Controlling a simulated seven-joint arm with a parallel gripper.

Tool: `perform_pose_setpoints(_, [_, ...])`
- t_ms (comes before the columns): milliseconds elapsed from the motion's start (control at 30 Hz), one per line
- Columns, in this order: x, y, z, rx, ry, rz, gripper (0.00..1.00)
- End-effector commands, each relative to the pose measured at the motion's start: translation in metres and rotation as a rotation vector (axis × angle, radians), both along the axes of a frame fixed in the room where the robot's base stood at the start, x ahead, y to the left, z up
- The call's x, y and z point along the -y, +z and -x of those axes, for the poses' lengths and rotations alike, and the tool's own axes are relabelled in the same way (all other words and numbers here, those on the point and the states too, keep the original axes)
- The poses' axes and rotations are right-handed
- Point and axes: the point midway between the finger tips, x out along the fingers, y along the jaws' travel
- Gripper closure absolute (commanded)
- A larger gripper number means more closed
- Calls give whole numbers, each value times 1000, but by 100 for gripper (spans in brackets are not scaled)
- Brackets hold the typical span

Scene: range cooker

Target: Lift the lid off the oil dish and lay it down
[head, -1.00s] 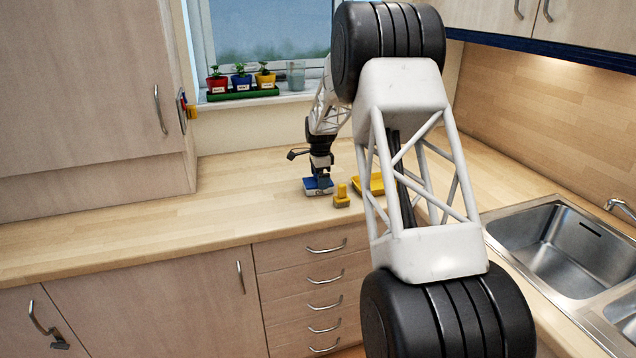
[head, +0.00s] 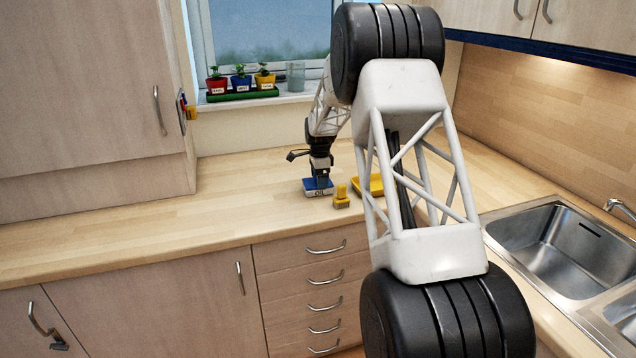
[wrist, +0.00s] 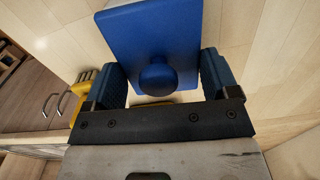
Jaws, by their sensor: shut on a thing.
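The oil dish (head: 319,193) is a small pale box on the wooden counter near the window. Its blue lid (head: 309,185) shows on top of it in the head view; I cannot tell whether there is any gap between them. In the wrist view the blue lid (wrist: 150,35) is a flat plate with a round knob, lying between my two dark blue fingers. My gripper (wrist: 160,80) is shut on the lid, with a finger on each side of it; the exact contact is hard to see. In the head view my gripper (head: 322,182) points down over the dish.
A yellow brush (head: 341,198) stands just right of the dish, with a yellow tray (head: 376,184) behind it. The counter (head: 235,190) left of the dish is clear. Potted plants (head: 240,84) stand on the windowsill. The sink (head: 550,245) is at the right.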

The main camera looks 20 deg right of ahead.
Motion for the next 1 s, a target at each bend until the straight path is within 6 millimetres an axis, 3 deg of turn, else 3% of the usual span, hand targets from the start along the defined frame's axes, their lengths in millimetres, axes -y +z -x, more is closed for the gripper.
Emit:
perform_pose_setpoints(367, [0, 15, 0, 1, 0, 0, 42])
perform_pose_setpoints(800, [0, 77, 0, 3, 0, 0, 42])
perform_pose_setpoints(1000, [0, 95, 0, 1, 0, 0, 42])
